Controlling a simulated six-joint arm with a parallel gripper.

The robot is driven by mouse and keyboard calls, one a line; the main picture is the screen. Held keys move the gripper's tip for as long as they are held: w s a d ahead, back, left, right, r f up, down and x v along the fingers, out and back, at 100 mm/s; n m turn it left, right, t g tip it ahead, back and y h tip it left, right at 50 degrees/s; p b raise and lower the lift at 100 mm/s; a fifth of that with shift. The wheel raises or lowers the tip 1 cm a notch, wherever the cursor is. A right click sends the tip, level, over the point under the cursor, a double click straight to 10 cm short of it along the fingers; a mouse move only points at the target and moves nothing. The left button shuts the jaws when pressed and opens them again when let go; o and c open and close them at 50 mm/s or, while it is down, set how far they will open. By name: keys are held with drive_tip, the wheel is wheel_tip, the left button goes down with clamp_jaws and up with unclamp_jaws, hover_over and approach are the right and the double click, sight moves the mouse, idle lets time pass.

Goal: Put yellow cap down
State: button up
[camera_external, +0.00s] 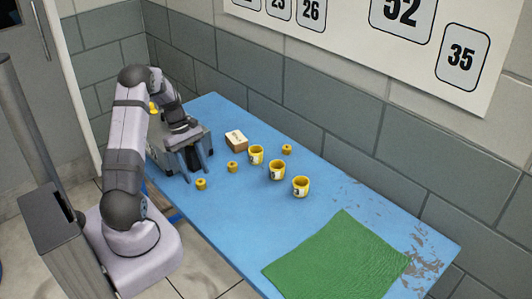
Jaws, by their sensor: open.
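Three small yellow caps are on the blue table. One cap (201,184) is near the left edge, just in front of my gripper. A second cap (232,167) lies to its right, and a third cap (286,149) is farther back. My gripper (197,170) is low over the left end of the table with its jaws apart. I see no cap between its fingers. Whether the fingers touch the table or the nearest cap cannot be told from this angle.
Three yellow cups with numbered white labels, a near cup (300,187), a middle cup (277,171) and a far cup (256,155), stand in a row. A small box (236,140) is behind. A green cloth (335,262) covers the near right part. The wall borders the back.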

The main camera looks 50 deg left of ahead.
sight(200, 181)
drive_tip(key=shift+p+x, duration=0.4)
drive_tip(key=shift+x, duration=1.25)
drive_tip(key=shift+w+d, duration=0.1)
drive_tip(key=shift+c, duration=0.5)
drive_tip(key=c, duration=1.1)
drive_tip(key=shift+r, duration=0.1)
wheel_tip(200, 181, up, 10)
drive_tip(key=b, duration=0.2)
drive_tip(key=w+d+n+t, duration=0.25)
drive_tip(key=w+n, duration=0.35)
drive_tip(key=w, duration=1.4)
drive_tip(key=w+d+n+t+y, duration=0.1)
drive_tip(key=w+d+n, duration=0.6)
drive_tip(key=w+d, duration=0.7)
drive_tip(key=shift+w+t+y, duration=0.35)
drive_tip(key=shift+w+y, duration=0.25)
drive_tip(key=shift+y, duration=0.2)
